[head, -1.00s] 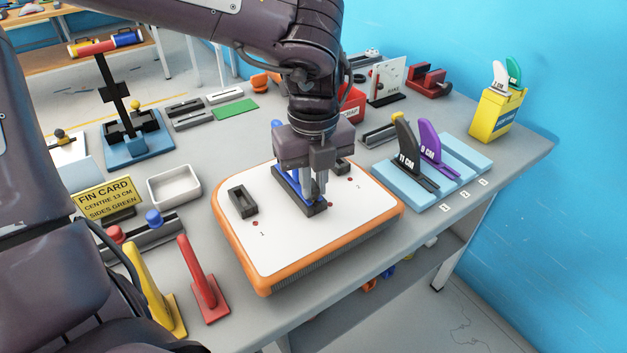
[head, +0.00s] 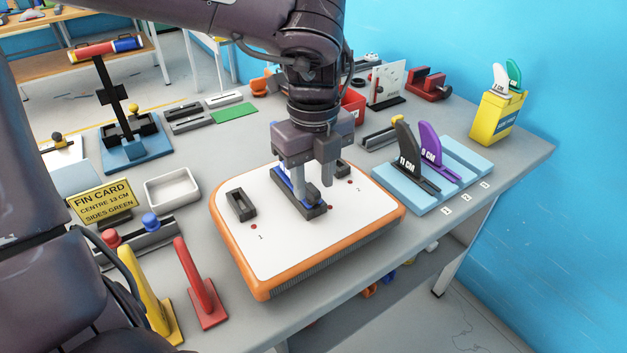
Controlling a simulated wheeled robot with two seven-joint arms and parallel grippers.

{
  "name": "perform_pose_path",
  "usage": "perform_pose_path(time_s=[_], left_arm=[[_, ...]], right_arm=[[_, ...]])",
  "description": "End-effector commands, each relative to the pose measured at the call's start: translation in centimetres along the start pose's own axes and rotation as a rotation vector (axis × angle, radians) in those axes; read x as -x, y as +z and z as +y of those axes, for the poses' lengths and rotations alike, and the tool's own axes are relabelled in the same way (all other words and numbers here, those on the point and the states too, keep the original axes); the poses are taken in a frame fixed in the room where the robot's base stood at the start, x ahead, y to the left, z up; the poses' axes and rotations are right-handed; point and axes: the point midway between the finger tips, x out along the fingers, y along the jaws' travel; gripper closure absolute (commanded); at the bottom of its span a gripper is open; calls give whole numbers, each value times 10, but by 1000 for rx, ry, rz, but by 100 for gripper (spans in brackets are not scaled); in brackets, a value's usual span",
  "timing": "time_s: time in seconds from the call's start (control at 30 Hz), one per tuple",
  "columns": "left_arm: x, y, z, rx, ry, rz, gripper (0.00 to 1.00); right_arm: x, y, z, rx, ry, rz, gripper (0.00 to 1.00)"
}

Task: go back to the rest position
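My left gripper (head: 315,190) points straight down over the white board with the orange rim (head: 245,262). Its two grey fingers stand apart, low over the dark middle box (head: 318,211) of the board. A blue part (head: 284,176) shows in that box, just left of the fingers; the gripper hides most of it. A small dark knob-like part shows between or just behind the fingers, and I cannot tell whether they touch it. My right gripper is not in view.
A second dark box (head: 240,205) sits on the board's left. A light-blue rack (head: 462,165) with a black fin (head: 406,148) and a purple fin (head: 430,147) stands to the right. Red (head: 203,290) and yellow (head: 147,297) upright pieces, a white tray (head: 172,190) and a sign (head: 103,200) stand left.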

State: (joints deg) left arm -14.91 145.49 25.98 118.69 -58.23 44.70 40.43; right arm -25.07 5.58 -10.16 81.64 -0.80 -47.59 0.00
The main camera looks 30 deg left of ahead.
Motion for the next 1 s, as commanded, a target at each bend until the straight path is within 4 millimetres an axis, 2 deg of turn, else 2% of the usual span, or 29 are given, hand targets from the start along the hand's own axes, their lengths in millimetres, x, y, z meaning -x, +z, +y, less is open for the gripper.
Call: perform_pose_path(time_s=[0.1,0.3,0.4,0.67,0.77,0.87,1.0], left_arm=[[24,0,-1,1,-5,-3,62],[55,0,-1,1,-3,-1,62],[63,0,0,2,-2,0,62],[69,0,0,1,-1,0,62],[86,0,0,1,-2,-1,62],[118,0,0,1,-2,-1,62],[172,0,0,1,-2,-1,62]], right_arm=[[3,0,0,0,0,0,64],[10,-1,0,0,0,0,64],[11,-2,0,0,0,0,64],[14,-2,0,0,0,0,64],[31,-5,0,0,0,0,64],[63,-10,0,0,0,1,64],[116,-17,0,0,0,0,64]])
